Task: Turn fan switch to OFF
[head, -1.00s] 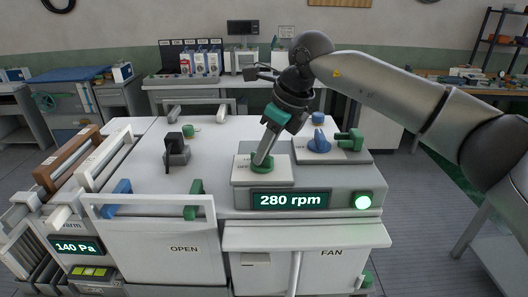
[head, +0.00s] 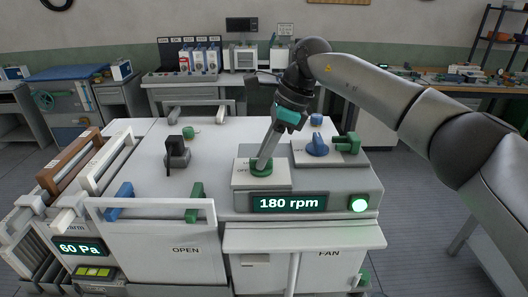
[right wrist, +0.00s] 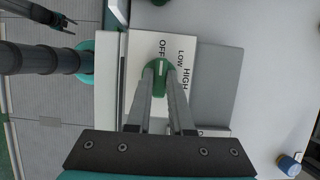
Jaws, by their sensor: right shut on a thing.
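The fan switch is a green rotary knob (head: 261,169) on a white plate on top of the fan box. My right gripper (head: 262,163) is shut on it from above. In the right wrist view the knob (right wrist: 159,68) sits between the two fingers, with OFF, LOW and HIGH printed beside it. Its pale pointer mark looks turned toward OFF, though the fingers partly cover the knob. The fan display (head: 289,203) reads 180 rpm.
A blue knob (head: 317,147) and a green handle (head: 348,143) stand just right of the switch. A black lever (head: 175,150) stands to the left. A pressure display (head: 80,248) reads 60 Pa. The white top between lever and switch is clear.

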